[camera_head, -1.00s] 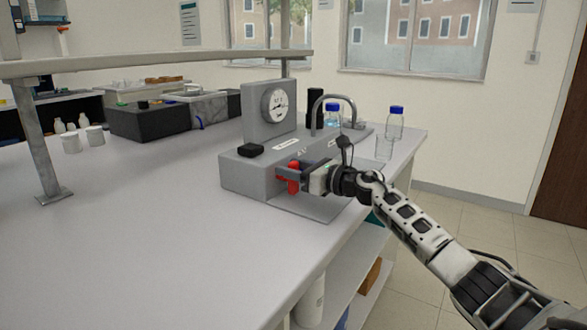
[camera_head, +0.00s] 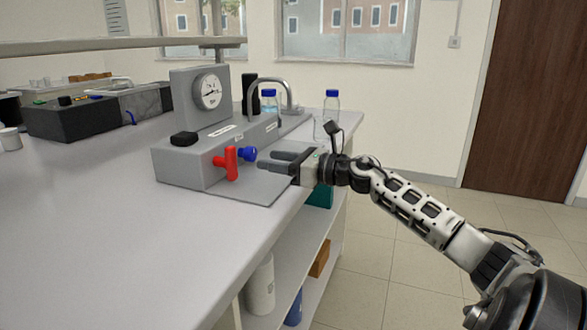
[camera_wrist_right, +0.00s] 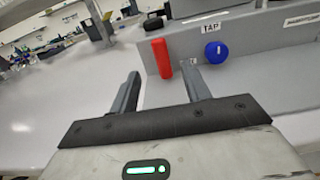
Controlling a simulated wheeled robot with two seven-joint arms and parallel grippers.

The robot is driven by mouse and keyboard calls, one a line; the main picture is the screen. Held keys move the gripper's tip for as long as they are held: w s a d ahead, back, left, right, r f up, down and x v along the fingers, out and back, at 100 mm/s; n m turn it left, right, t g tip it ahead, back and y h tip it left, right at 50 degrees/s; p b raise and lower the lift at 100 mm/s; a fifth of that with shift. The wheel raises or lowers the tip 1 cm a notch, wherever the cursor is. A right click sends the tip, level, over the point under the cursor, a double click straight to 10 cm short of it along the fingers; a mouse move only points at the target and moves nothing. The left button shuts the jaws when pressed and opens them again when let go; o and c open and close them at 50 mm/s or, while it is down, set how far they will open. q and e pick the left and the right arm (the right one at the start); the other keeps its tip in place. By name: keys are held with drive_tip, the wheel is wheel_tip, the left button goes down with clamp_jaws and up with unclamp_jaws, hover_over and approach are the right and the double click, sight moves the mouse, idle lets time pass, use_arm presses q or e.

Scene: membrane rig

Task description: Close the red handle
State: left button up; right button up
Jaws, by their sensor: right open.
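The red handle (camera_head: 230,163) is on the front face of the grey membrane rig (camera_head: 185,170), with its bar standing roughly upright. In the right wrist view the red handle (camera_wrist_right: 161,58) shows just beyond the fingertips, near a "TAP" label. A blue knob (camera_head: 247,154) sits to its right, and the knob also shows in the right wrist view (camera_wrist_right: 216,52). My right gripper (camera_head: 268,160) is open and empty, to the right of the red handle and apart from it. My left gripper is not in view.
The rig carries a round gauge (camera_head: 207,91), a black block (camera_head: 184,139) and a curved metal pipe (camera_head: 290,92). Blue-capped bottles (camera_head: 331,106) stand behind it.

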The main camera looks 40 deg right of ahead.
drive_tip(key=v, duration=0.3)
drive_tip(key=shift+s, duration=0.1)
drive_tip(key=shift+s+d, duration=0.25)
drive_tip(key=shift+s, duration=0.2)
